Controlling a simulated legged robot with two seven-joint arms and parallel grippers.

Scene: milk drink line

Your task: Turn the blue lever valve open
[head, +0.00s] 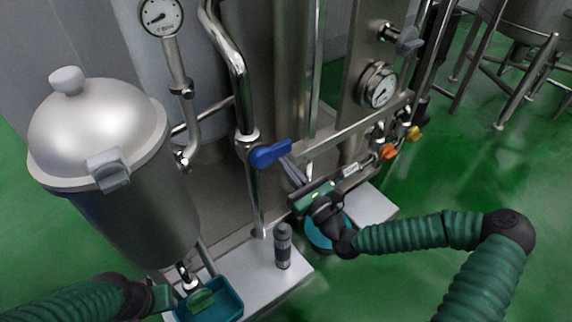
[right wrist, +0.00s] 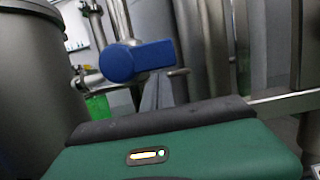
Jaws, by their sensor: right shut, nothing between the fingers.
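The blue lever valve (head: 268,154) sits on a vertical steel pipe near the middle of the head view. Its lever sticks out to the right of the pipe and tilts slightly up. In the right wrist view the blue lever (right wrist: 138,61) is large, above and beyond the green gripper body. My right gripper (head: 290,165) is shut and empty, just right of and below the lever; I cannot tell whether they touch. My left gripper (head: 188,298) is at the lower left by the teal tray; its jaws are not clear.
A lidded steel vessel (head: 125,185) stands at the left, above a teal tray (head: 228,294). A dark cylinder (head: 283,246) stands on the pale base.

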